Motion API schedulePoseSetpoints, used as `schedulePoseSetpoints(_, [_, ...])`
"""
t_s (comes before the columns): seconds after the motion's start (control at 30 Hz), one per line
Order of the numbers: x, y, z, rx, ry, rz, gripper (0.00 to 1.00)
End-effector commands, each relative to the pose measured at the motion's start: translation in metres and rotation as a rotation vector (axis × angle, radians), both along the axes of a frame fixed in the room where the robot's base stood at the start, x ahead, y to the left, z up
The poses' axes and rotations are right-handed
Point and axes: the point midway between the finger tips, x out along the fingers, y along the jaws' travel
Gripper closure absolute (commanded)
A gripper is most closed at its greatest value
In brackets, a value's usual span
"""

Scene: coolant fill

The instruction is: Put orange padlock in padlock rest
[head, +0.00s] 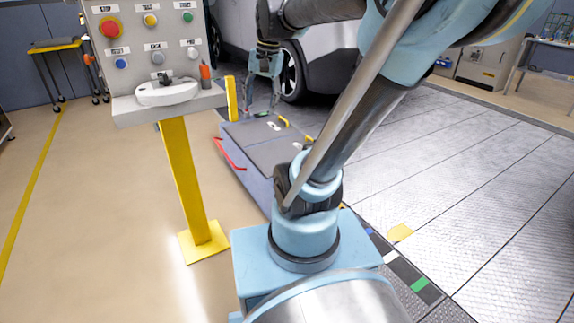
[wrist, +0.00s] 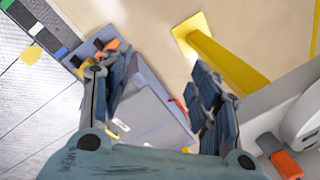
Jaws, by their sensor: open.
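I cannot make out the padlock rest for certain.
The button panel (head: 150,42) stands on a yellow post (head: 186,180). A white round part (head: 167,93) sits on its shelf. The low cart (head: 241,130) has red and yellow handles. A grey car (head: 325,60) stands behind. Floor left of the post is clear.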

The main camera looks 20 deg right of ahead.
Motion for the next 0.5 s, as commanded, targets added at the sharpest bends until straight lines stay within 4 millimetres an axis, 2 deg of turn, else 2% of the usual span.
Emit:
schedulePoseSetpoints(0.03, [-0.015, -0.006, -0.017, -0.019, -0.017, 0.041, 0.44])
schedulePoseSetpoints(0.3, [-0.078, -0.035, -0.104, -0.134, -0.098, 0.301, 0.44])
schedulePoseSetpoints(0.5, [-0.107, -0.049, -0.151, -0.199, -0.13, 0.438, 0.44])
